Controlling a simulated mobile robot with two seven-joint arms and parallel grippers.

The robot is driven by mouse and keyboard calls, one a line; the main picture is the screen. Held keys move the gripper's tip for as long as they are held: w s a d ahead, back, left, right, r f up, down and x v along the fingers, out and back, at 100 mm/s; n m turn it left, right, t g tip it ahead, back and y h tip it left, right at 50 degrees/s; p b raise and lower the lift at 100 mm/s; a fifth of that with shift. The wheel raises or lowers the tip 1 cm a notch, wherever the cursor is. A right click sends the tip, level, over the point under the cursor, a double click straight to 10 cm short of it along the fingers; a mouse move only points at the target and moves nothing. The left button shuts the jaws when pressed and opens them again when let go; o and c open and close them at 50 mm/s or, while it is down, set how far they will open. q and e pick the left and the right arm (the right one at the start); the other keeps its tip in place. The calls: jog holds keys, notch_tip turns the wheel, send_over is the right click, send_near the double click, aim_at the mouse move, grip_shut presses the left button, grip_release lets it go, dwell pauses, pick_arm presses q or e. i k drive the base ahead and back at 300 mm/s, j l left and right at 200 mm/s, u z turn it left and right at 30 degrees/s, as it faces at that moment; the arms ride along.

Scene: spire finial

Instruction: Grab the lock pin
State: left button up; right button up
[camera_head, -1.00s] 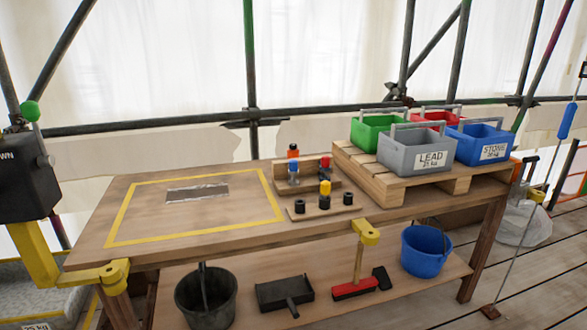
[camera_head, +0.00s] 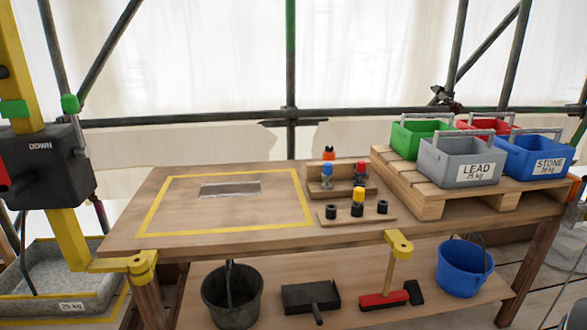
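Several small dark or metallic pieces with coloured tops stand on a wooden stepped rack (camera_head: 340,187) on the workbench. They are an orange-topped piece (camera_head: 328,153) at the back, a blue-topped piece (camera_head: 327,172), a red-topped piece (camera_head: 360,171) and a yellow-topped piece (camera_head: 358,198) at the front. Black ring-like pieces (camera_head: 331,212) sit on the front board. I cannot tell which of these, if any, is the lock pin. Neither of my grippers shows in the view.
The workbench (camera_head: 215,215) has a yellow-outlined area with a grey strip (camera_head: 230,189), otherwise bare. A pallet (camera_head: 430,196) on the right holds a grey LEAD crate (camera_head: 458,168) and several others. A black box marked DOWN (camera_head: 45,165) stands at left. Buckets and tools fill the lower shelf.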

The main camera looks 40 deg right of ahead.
aim_at(328, 166)
jog(key=l+u, duration=0.25)
jog(key=l, duration=0.2)
jog(key=k+l+u, duration=0.1)
jog(key=l+u, duration=0.15)
jog(key=l, duration=0.15)
jog(key=k+l, duration=0.1)
jog(key=l, duration=0.35)
jog(key=k+l+u, duration=0.15)
jog(key=l, duration=0.75)
jog(key=k+l+u, duration=0.1)
jog(key=l, duration=0.3)
jog(key=k, duration=0.1)
